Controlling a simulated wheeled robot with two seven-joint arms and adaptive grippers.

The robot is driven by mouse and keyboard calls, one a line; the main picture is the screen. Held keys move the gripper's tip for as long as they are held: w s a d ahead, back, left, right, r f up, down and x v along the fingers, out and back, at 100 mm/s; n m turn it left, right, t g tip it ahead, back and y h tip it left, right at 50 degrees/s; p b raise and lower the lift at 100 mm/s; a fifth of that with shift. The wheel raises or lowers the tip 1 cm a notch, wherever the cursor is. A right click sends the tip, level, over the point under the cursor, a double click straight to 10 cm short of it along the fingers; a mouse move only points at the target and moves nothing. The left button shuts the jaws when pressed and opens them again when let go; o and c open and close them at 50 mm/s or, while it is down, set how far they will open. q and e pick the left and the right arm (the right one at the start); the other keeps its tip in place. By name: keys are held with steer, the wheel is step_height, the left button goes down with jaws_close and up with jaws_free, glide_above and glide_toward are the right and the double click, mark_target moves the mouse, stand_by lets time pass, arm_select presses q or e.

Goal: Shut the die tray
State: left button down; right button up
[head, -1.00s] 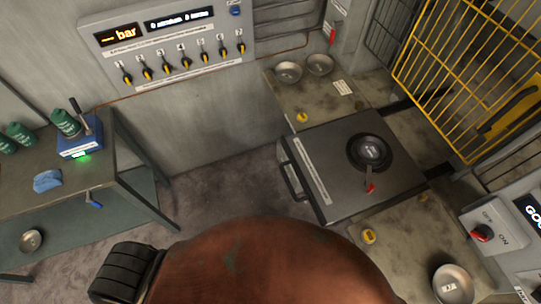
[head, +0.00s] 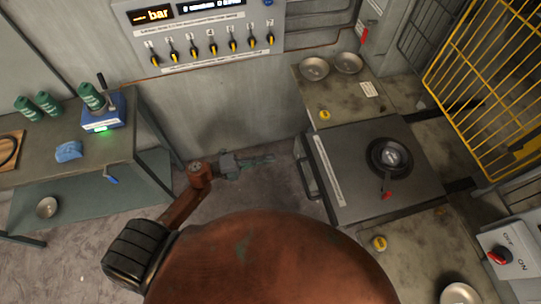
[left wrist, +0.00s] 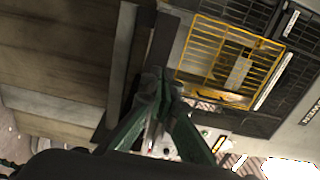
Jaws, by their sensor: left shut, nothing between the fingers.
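The die tray (head: 350,207) is a dark grey slab at the right of the head view, between two worn bench tops. A dark bar handle (head: 306,178) is on its left side. A round black die (head: 390,157) with a pale centre and a red-tipped lever (head: 387,195) sits on it. My left gripper (head: 270,159) is shut and empty, to the left of the handle and apart from it. The left wrist view shows its green fingers (left wrist: 160,85) meeting, with nothing between them. My right gripper is not in view.
Two metal bowls (head: 315,68) rest on the far bench top. A control box with a red switch (head: 499,255) is at the lower right. A side table (head: 40,165) stands at left.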

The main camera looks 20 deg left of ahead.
arm_select(q)
steer(key=p, duration=0.1)
glide_toward(305, 150)
steer(key=x, duration=0.5)
steer(key=shift+d+r, duration=0.2)
steer(key=shift+r, duration=0.15)
steer(key=shift+w+d, duration=0.3)
steer(key=shift+d, duration=0.2)
steer(key=shift+w+d+f, duration=0.1)
steer(key=shift+d, duration=0.1)
